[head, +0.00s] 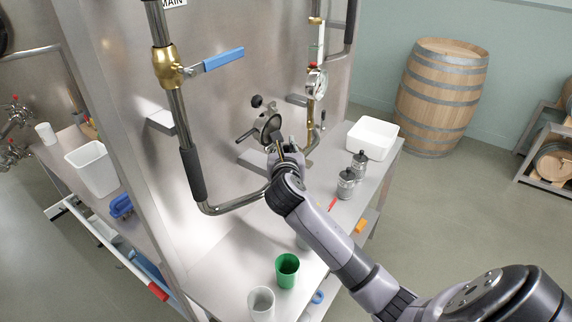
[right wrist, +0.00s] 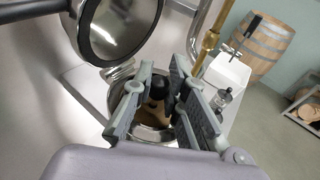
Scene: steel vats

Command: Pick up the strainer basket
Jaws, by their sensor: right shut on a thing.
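The strainer basket (right wrist: 153,112) shows in the right wrist view as a small brownish body with a dark top, sitting in a round steel housing (right wrist: 128,72) fixed to the steel vat. My right gripper (right wrist: 163,82) reaches down into the housing mouth with its fingers closed on the basket's top. The fingers hide part of the basket. In the head view my right gripper (head: 284,152) is at the housing, just below its round open lid (head: 267,126), and the basket cannot be made out there. My left gripper is not in view.
A bent steel pipe with a blue-handled valve (head: 222,60) runs left of the housing. A pressure gauge (head: 317,83) is on the right. The bench holds a white tub (head: 372,138), steel canisters (head: 346,184), a green cup (head: 287,270) and a white cup (head: 261,303).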

